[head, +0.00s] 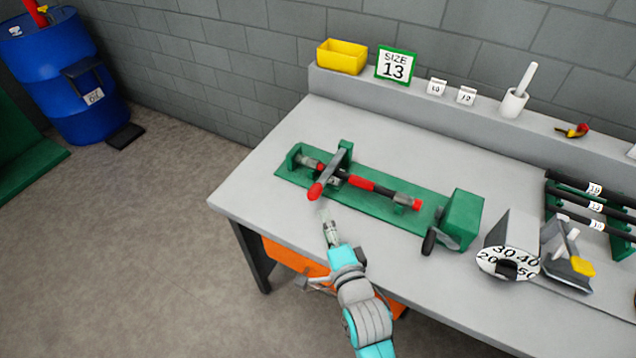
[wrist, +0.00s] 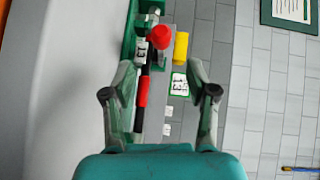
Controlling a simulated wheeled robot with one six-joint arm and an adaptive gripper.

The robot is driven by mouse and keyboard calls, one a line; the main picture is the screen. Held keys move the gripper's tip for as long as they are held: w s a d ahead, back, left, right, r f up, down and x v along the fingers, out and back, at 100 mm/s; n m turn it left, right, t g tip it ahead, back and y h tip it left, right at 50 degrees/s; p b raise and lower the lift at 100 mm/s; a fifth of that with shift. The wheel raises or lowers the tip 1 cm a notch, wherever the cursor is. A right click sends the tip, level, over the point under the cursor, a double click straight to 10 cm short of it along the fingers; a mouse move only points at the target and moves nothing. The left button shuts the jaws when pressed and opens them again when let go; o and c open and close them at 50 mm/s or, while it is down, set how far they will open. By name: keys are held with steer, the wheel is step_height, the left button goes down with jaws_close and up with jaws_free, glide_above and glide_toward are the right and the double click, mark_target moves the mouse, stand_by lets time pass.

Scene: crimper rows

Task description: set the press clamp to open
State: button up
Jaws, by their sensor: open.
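The press clamp (head: 333,168) stands at the left end of a green bench base (head: 290,176) on the grey table. Its grey lever slants across a black and red rod (head: 362,184) and ends in a red grip (head: 315,191) toward the table's front edge. In the wrist view the red grip (wrist: 162,37) shows end-on beyond my fingertips, with the rod (wrist: 142,92) beside it. My gripper (head: 325,212) is open and empty, just in front of the red grip and apart from it. Whether the lever is fully down I cannot tell.
A green block with a black-knobbed crank (head: 463,218) stands at the base's right end. A dial marked with numbers (head: 507,264) and racked black rods (head: 590,205) are further right. A yellow bin (head: 341,56) and size 13 sign (head: 396,65) stand on the back ledge. The table's left corner is clear.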

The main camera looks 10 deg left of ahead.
mark_target(317, 198)
steer(key=x, duration=1.1)
steer(key=shift+r, duration=0.15)
jaws_close()
